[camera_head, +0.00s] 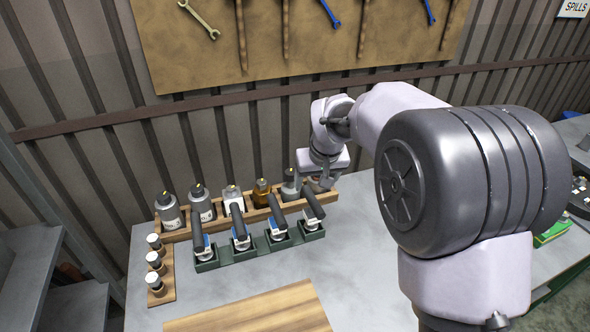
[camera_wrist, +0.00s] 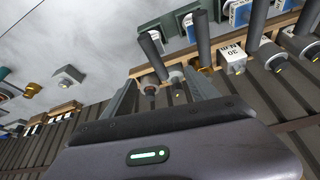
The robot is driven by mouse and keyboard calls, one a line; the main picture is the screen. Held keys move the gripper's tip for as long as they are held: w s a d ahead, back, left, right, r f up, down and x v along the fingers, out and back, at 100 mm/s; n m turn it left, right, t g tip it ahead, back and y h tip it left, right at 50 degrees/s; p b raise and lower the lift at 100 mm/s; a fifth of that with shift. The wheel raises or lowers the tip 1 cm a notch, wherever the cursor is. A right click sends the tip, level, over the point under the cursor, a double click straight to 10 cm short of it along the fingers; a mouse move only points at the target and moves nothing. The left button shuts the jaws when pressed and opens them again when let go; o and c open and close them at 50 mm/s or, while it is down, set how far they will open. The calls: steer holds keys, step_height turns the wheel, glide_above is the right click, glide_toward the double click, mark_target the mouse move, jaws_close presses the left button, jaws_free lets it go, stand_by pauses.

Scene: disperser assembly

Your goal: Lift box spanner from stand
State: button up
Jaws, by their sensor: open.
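A dark green stand (camera_head: 262,245) on the table holds several upright tools with thick dark handles. One handle (camera_head: 313,203) leans at its right end. I cannot tell for sure which tool is the box spanner. My gripper (camera_head: 322,183) is above the right end of the wooden bottle rack, just behind the stand's right end. In the wrist view my gripper (camera_wrist: 162,80) has its fingers apart. Two dark handles, a near one (camera_wrist: 152,55) and another (camera_wrist: 203,38), show beyond the fingertips. Small capped tops show between the fingers; I cannot tell contact.
A wooden rack (camera_head: 180,233) behind the stand holds several bottles. A small wooden rack (camera_head: 168,297) with white-capped vials stands at left. A wooden board (camera_head: 250,312) lies in front. A pegboard (camera_head: 290,40) hangs on the wall. Bare table (camera_head: 350,235) lies right of the stand.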

mark_target(314, 200)
steer(key=b+x, duration=0.1)
steer(key=x, duration=0.3)
steer(key=b+x, duration=0.1)
steer(key=x, duration=0.3)
steer(key=d+b+x, duration=0.1)
steer(key=b+x, duration=0.1)
steer(key=x, duration=0.2)
steer(key=shift+s+f, duration=0.1)
steer(key=shift+f, duration=0.1)
steer(key=b+x, duration=0.2)
steer(key=x, duration=0.2)
steer(key=shift+f, duration=0.3)
steer(key=shift+a+f, duration=0.1)
steer(key=shift+f, duration=0.2)
steer(key=shift+r, duration=0.2)
steer(key=shift+c, duration=0.2)
jaws_close()
